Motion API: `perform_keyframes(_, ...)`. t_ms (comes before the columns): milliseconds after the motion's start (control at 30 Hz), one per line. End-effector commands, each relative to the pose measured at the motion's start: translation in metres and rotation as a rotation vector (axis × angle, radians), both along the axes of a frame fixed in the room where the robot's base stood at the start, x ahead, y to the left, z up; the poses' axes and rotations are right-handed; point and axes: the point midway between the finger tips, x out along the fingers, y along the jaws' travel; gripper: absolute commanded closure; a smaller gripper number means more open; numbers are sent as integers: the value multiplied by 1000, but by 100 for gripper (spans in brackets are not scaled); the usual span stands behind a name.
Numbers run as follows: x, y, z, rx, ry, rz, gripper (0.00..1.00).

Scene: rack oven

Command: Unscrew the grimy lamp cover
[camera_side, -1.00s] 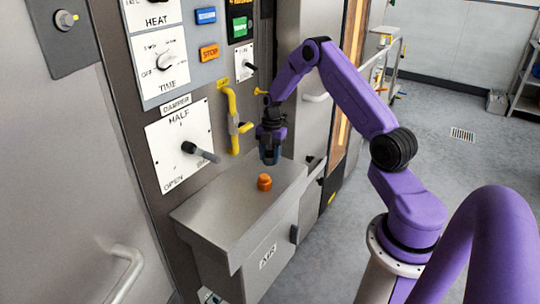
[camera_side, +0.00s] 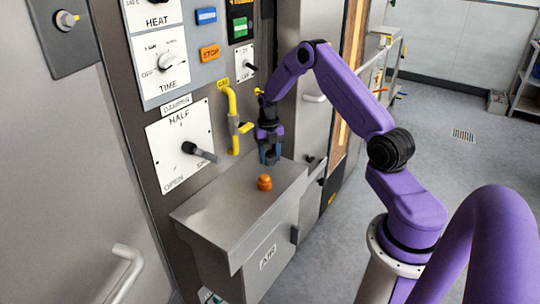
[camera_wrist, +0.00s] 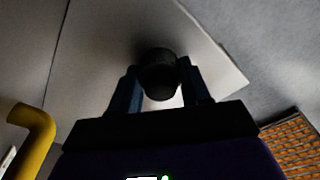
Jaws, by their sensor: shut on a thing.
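A dark, round cover, which looks like the grimy lamp cover (camera_wrist: 158,68), sits between my fingers in the wrist view. My gripper (camera_wrist: 158,82) is shut on it, with one blue finger on each side. In the side view my gripper (camera_side: 270,157) points down at the back of the metal box top. The cover is hidden by the fingers there, and I cannot tell whether it is still attached.
An orange knob-like piece (camera_side: 264,183) stands on the grey AIR box (camera_side: 225,210), in front of my gripper. A yellow gas pipe (camera_side: 232,105) with a handle is close on the left. The damper lever (camera_side: 200,152) sticks out farther left.

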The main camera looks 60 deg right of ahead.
Motion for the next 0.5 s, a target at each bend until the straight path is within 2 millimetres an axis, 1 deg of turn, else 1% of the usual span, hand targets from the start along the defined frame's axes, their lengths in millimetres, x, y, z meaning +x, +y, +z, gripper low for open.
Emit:
perform_keyframes(33, -1, 0, -3, 0, 2, 47, 87)
perform_keyframes(133, -1, 1, -3, 0, 2, 105, 87)
perform_keyframes(367, -1, 1, -4, 1, 3, 117, 87)
perform_keyframes(400, -1, 1, -4, 1, 3, 116, 47)
perform_keyframes(467, -1, 1, -3, 1, 3, 116, 27)
perform_keyframes(500, -1, 1, -3, 1, 3, 115, 23)
